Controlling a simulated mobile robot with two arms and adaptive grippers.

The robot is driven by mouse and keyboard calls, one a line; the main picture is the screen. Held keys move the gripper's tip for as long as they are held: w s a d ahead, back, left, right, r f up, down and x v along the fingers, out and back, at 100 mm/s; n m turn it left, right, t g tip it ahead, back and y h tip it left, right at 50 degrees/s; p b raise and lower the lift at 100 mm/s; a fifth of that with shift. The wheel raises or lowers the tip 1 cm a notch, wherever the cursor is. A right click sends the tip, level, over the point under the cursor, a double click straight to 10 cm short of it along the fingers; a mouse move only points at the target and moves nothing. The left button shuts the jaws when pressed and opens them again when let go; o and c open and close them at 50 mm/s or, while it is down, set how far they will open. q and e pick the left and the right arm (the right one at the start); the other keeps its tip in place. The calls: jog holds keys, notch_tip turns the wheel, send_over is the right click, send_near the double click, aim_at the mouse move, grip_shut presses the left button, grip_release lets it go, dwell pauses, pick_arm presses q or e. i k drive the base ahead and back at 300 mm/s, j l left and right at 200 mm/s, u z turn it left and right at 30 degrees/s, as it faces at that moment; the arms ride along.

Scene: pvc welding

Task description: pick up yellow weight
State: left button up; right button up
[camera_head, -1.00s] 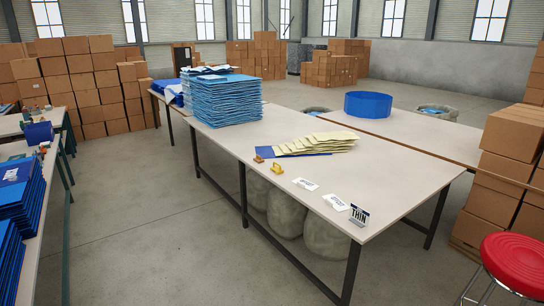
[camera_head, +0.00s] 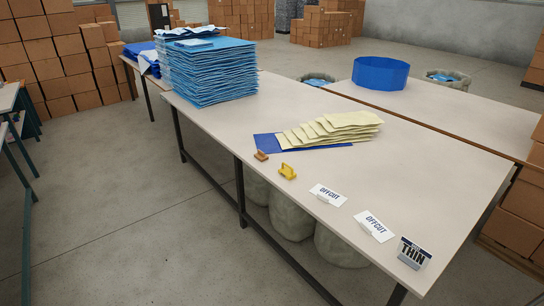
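Neither of my grippers shows in the head view.
A tall stack of blue sheets (camera_head: 208,75) stands on the table's left part. Two OFFCUT cards (camera_head: 328,195) and a THIN sign (camera_head: 413,254) stand along the front edge at right. A blue round tub (camera_head: 380,73) is behind. Cardboard boxes (camera_head: 522,211) stand at the right.

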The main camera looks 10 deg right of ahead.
aim_at(289, 175)
jog(key=i+j+z, duration=0.1)
jog(key=i+z, duration=0.15)
jog(key=i, duration=0.3)
jog(key=i+j+z, duration=0.25)
jog(key=i, duration=0.3)
jog(key=l, duration=0.1)
